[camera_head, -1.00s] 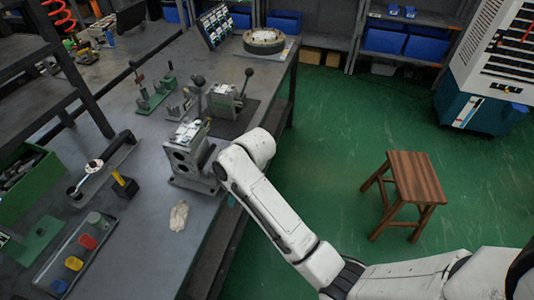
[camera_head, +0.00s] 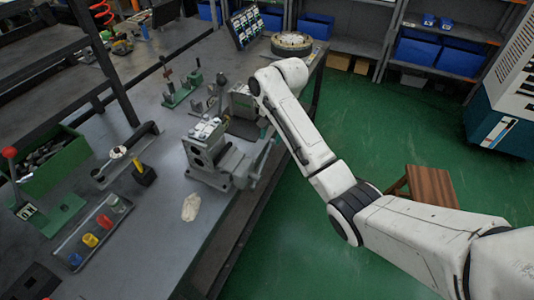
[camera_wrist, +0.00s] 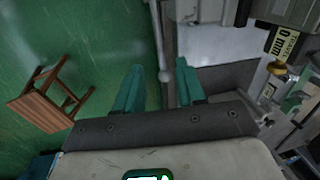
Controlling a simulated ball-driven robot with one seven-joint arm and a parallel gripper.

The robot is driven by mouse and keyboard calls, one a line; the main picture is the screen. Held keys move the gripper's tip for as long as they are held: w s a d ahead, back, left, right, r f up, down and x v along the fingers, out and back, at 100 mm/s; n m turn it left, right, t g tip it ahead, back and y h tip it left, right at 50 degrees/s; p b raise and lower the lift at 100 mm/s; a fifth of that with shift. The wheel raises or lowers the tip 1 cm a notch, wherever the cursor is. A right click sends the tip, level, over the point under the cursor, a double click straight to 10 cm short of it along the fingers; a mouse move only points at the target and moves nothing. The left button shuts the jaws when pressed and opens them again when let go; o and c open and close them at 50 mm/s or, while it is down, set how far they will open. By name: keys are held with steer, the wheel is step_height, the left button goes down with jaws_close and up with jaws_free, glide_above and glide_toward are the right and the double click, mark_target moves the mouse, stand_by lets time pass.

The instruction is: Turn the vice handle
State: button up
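The grey vice (camera_head: 205,152) stands at the bench's right edge in the head view, with its jaw part beside my arm. In the wrist view, the vice handle appears as a thin grey bar (camera_wrist: 163,45) with a rounded end. My gripper (camera_wrist: 160,70) is open, its two green fingers apart, one on each side of the bar in the picture. I cannot tell whether either finger touches it or how deep the bar lies between them. In the head view, my arm's end is beside the vice, and the fingers are hard to make out.
A pale cloth (camera_head: 191,207) lies in front of the vice. A tray (camera_head: 62,243) of coloured pieces and a green bin (camera_head: 58,165) are at the left. A wooden stool (camera_head: 430,186) stands on the open green floor, partly hidden by my arm.

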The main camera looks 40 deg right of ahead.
mark_target(267, 153)
steer(key=f, duration=0.3)
steer(key=w+f, duration=0.1)
steer(key=f, duration=0.3)
steer(key=w+f, duration=0.1)
steer(key=f, duration=0.2)
steer(key=shift+a+f+p, duration=0.15)
steer(key=shift+a+p, duration=0.05)
steer(key=shift+p, duration=0.15)
steer(key=shift+s, duration=0.1)
jaws_close()
